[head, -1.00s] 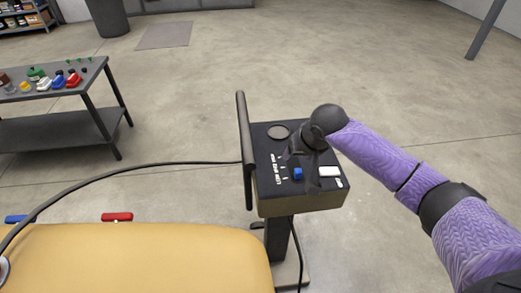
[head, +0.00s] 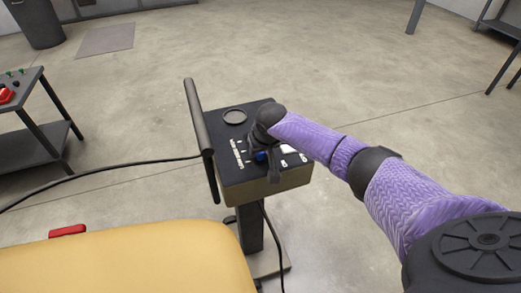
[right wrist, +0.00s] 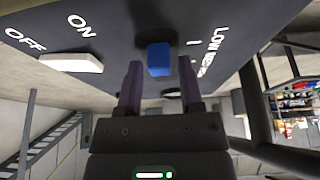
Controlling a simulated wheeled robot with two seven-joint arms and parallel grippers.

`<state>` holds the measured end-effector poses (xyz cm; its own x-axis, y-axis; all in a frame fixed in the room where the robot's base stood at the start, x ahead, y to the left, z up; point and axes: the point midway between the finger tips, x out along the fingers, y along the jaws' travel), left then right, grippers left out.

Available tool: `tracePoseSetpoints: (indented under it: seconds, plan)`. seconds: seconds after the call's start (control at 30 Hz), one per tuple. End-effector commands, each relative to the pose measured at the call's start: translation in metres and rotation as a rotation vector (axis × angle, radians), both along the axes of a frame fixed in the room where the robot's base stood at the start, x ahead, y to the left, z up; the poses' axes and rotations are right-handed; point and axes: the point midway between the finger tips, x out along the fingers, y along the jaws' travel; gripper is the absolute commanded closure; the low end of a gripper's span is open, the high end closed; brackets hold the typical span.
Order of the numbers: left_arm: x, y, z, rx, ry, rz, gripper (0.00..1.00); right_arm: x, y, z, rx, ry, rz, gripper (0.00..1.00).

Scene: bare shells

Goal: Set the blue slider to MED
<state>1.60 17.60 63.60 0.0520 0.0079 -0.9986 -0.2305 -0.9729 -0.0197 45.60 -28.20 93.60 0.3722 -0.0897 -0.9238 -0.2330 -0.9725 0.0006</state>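The blue slider (head: 261,156) sits on the dark top panel of a control box (head: 262,183) on a stand. In the right wrist view the blue slider (right wrist: 159,60) stands between and just beyond my two fingertips, with a gap on each side. It appears near the LOW end of the printed scale (right wrist: 215,50); its exact position is hard to read. My right gripper (right wrist: 160,70) is open, close to the panel. In the head view my right gripper (head: 258,149) partly covers the slider and panel. My left gripper is not in view.
A white ON/OFF switch (right wrist: 70,62) is beside the slider. A dark bar (head: 199,128) rises along the box's left side, and a round disc (head: 234,116) is on the panel. A yellow padded surface (head: 120,268) lies in front, with a cable (head: 110,169) behind it.

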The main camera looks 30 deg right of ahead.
Motion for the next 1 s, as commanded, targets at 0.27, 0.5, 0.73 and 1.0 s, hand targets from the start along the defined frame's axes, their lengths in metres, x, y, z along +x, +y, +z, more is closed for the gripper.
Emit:
tracePoseSetpoints:
  seconds: [0.27, 0.5, 0.73, 1.0]
  plan:
    - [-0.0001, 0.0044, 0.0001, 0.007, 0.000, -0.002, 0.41, -0.0001, -0.0001, 0.0000, 0.000, 0.000, 0.000, 1.00]
    - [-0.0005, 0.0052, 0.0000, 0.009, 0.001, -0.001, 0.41, -0.0002, -0.0002, -0.0001, 0.000, 0.000, 0.000, 1.00]
    - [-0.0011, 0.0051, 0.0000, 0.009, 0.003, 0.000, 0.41, -0.0002, -0.0001, -0.0001, 0.000, 0.000, -0.001, 1.00]
    - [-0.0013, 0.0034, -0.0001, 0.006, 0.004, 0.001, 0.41, -0.0002, -0.0001, -0.0001, 0.000, 0.000, -0.001, 1.00]
